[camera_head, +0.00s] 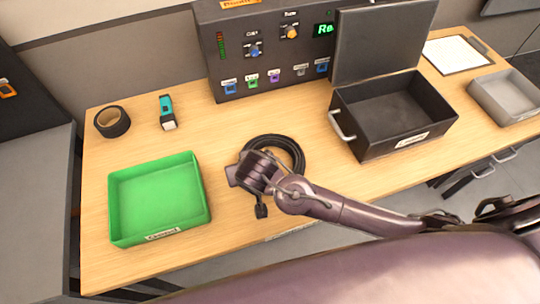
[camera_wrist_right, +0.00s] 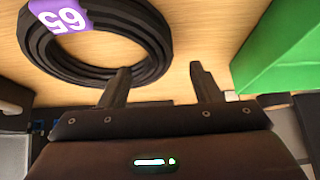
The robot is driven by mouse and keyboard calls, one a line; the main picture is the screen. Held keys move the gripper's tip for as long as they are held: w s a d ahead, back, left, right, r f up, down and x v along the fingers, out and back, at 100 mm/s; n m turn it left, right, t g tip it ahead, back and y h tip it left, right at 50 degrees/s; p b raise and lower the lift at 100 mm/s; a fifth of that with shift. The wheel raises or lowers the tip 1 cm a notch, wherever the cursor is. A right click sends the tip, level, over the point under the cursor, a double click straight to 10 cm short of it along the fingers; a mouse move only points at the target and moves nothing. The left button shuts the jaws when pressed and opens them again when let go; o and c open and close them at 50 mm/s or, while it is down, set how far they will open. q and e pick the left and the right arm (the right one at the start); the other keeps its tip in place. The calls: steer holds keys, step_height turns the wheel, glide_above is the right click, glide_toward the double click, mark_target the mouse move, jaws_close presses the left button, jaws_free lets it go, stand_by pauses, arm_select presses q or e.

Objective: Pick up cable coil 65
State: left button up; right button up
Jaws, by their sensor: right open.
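The black cable coil 65 (camera_head: 298,150) lies flat on the wooden table, between the green tray and the black box. My right gripper (camera_head: 243,173) is over its left part and hides some of it. In the right wrist view the coil (camera_wrist_right: 150,62) is at upper left, with a purple "65" tag (camera_wrist_right: 57,16). My right gripper (camera_wrist_right: 162,78) is open there, with nothing between its fingers. The left fingertip overlaps the coil's edge in the picture; I cannot tell if they touch. My left gripper is not in view.
A green tray (camera_head: 113,205) is left of the coil. An open black box (camera_head: 372,147) is to the right. A control panel (camera_head: 212,62) stands behind. Black tape (camera_head: 101,123), a teal device (camera_head: 166,106), a grey tray (camera_head: 515,112) and a clipboard (camera_head: 455,54) lie around.

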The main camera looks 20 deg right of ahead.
steer(key=p+x, duration=0.1)
steer(key=x, duration=0.1)
steer(key=shift+w+f, duration=0.25)
steer(key=shift+f, duration=0.05)
steer(key=x, duration=0.2)
steer(key=shift+w+f, duration=0.2)
steer(key=shift+f, duration=0.1)
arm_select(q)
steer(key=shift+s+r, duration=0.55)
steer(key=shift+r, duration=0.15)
arm_select(e)
steer(key=shift+r, duration=0.1)
jaws_close()
